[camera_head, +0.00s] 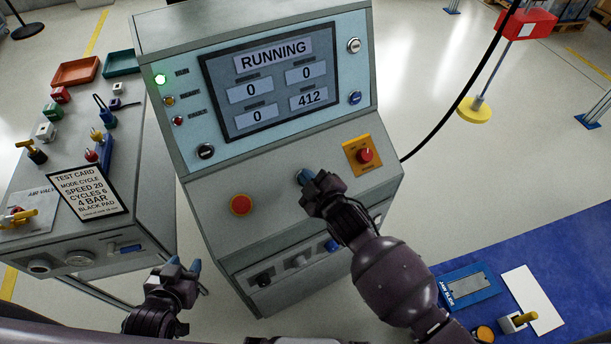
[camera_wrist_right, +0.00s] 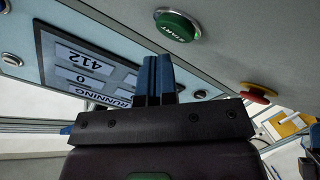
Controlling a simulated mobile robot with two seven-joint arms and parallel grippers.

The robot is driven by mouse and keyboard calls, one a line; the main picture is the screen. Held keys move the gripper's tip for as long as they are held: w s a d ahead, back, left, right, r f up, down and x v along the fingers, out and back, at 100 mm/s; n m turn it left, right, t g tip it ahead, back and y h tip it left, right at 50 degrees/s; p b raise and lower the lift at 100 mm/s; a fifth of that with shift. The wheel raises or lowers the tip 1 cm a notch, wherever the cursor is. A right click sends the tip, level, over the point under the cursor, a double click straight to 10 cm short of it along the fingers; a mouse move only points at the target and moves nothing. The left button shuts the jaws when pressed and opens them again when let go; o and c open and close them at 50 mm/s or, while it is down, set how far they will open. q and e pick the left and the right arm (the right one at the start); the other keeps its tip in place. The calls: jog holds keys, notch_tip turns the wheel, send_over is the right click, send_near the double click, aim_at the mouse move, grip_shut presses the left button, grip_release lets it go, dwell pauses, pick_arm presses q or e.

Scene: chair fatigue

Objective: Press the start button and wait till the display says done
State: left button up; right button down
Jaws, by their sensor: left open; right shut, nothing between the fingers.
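The console's display (camera_head: 270,80) reads RUNNING, with values 0, 0, 0 and 412; it also shows upside down in the right wrist view (camera_wrist_right: 92,72). The green START button (camera_wrist_right: 178,25) is on the sloped panel in the right wrist view; in the head view my right gripper hides it. My right gripper (camera_head: 306,178) is shut and empty, its blue fingertips together (camera_wrist_right: 160,80) near the button. In the wrist view the fingertips appear apart from it. My left gripper (camera_head: 183,268) is open and empty, low in front of the left bench.
A red button (camera_head: 240,205) and a red knob on a yellow plate (camera_head: 364,155) flank my right gripper. A green lamp (camera_head: 160,79) is lit beside the display. A test card (camera_head: 88,193) stands on the left bench. A blue mat (camera_head: 560,265) lies at right.

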jog(key=shift+s+d+r+p, duration=0.2)
jog(key=shift+s+r+p, duration=0.1)
jog(key=shift+r+p, duration=0.35)
jog(key=shift+s+d+r+p, duration=0.15)
jog(key=shift+s+r+p, duration=0.1)
jog(key=shift+r+p, duration=0.35)
jog(key=shift+s+d+r+p, duration=0.35)
jog(key=shift+s+r+p, duration=0.3)
jog(key=shift+r, duration=0.2)
